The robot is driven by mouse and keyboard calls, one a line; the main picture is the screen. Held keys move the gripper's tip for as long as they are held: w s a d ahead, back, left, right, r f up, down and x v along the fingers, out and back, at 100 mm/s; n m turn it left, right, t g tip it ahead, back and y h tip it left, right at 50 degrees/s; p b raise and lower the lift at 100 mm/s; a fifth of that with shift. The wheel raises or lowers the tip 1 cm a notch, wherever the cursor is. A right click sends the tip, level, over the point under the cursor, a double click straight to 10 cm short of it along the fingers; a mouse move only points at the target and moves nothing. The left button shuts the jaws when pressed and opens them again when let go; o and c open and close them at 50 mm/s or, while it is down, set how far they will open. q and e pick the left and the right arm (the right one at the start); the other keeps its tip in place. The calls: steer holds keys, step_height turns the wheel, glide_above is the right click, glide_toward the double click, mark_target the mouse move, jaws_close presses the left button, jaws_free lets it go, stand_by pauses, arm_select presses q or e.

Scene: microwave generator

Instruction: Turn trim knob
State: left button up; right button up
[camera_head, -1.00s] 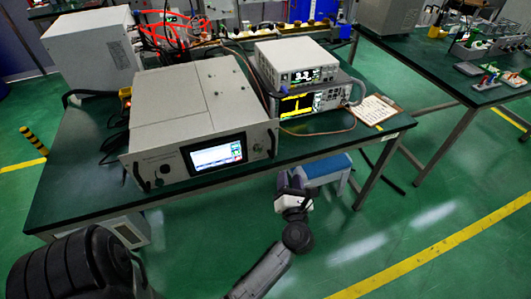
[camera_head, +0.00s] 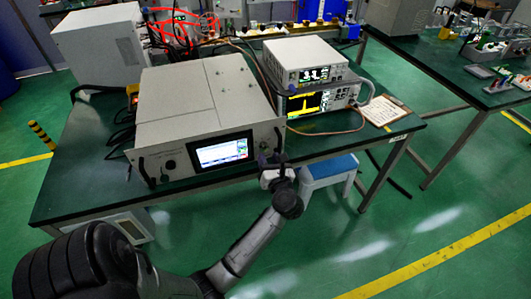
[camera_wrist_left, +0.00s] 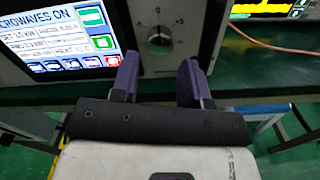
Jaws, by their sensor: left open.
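The microwave generator (camera_head: 205,105) is a grey box with a lit screen (camera_head: 220,152) on its front panel. The trim knob (camera_wrist_left: 159,39) is a round knob with a scale around it, right of the screen in the left wrist view. In the head view my left gripper mostly hides the knob. My left gripper (camera_head: 270,159) is in front of the panel's right end. In the left wrist view its purple fingers (camera_wrist_left: 157,76) are open and empty, just below the knob and apart from it, with the knob between their lines. My right gripper is not in view.
The generator stands on a dark green table (camera_head: 85,170). Stacked instruments (camera_head: 310,85) with cables stand to its right, beside a clipboard (camera_head: 384,110). A blue-topped stool (camera_head: 330,168) is below the table edge. Open floor lies in front.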

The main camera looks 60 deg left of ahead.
mark_target(265, 150)
arm_select(q)
steer(key=shift+x, duration=1.85)
